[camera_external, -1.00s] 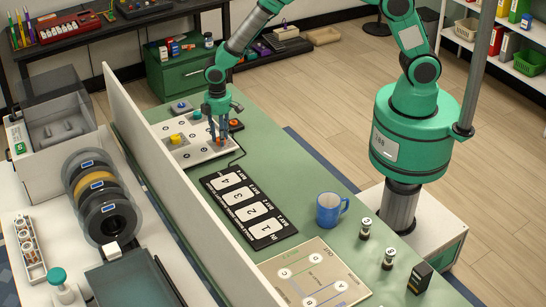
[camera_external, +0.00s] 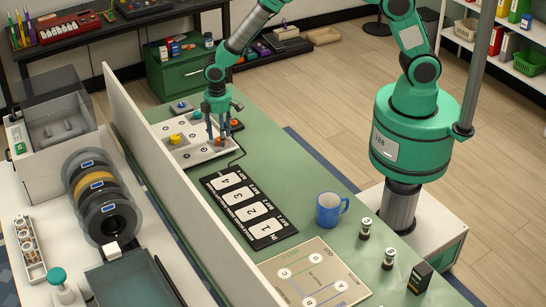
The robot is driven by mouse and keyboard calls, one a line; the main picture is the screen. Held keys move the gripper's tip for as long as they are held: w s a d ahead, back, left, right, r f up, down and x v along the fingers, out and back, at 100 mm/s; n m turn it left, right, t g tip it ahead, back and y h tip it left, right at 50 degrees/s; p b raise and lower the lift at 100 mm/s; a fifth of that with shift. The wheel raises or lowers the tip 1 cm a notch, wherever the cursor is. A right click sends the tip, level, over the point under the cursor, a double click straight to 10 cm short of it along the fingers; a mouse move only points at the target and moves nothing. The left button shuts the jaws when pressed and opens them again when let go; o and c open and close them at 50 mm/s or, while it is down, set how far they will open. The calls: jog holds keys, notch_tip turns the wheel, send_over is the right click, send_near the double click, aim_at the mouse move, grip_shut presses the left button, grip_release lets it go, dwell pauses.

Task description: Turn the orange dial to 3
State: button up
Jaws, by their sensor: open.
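The pale control panel (camera_external: 203,154) lies at the far end of the green table. The orange dial (camera_external: 219,142) is small, near the panel's right side. My gripper (camera_external: 217,135) points down over the dial, with its two fingers spread apart. The fingertips are close to the dial, one on each side in the picture; whether they touch it is too small to tell. The dial's pointer and number marks cannot be read. A yellow knob (camera_external: 176,138) sits at the panel's left, and a teal knob (camera_external: 197,115) is behind.
A tall white divider (camera_external: 150,155) runs along the table's left side. A small dark box with an orange top (camera_external: 236,124) is right of the gripper. A black numbered board (camera_external: 236,221) and blue mug (camera_external: 329,209) stand nearer.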

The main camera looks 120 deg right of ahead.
notch_tip(320, 180, up, 11)
jog(key=shift+r, duration=0.2)
dwell(0.4)
dwell(0.5)
jog(key=s+a+r+t, duration=0.1)
jog(key=s+a+r, duration=0.2)
jog(key=a+r, duration=0.5)
jog(key=s+a+r+n+t, duration=0.1)
jog(key=s+a+r, duration=0.2)
jog(key=a+r, duration=0.45)
jog(key=s+a+r+t, duration=0.1)
jog(key=s+a+r, duration=0.4)
jog(key=r, duration=0.6)
jog(key=s+a+r+n+t, duration=0.1)
jog(key=s+a+r, duration=0.2)
jog(key=s+a, duration=0.5)
jog(key=s+a+r+n+t, duration=0.1)
jog(key=s+a+r, duration=0.2)
jog(key=s+a, duration=0.5)
jog(key=s, duration=0.5)
jog(key=shift+s+t, duration=0.25)
jog(key=shift+t, duration=0.05)
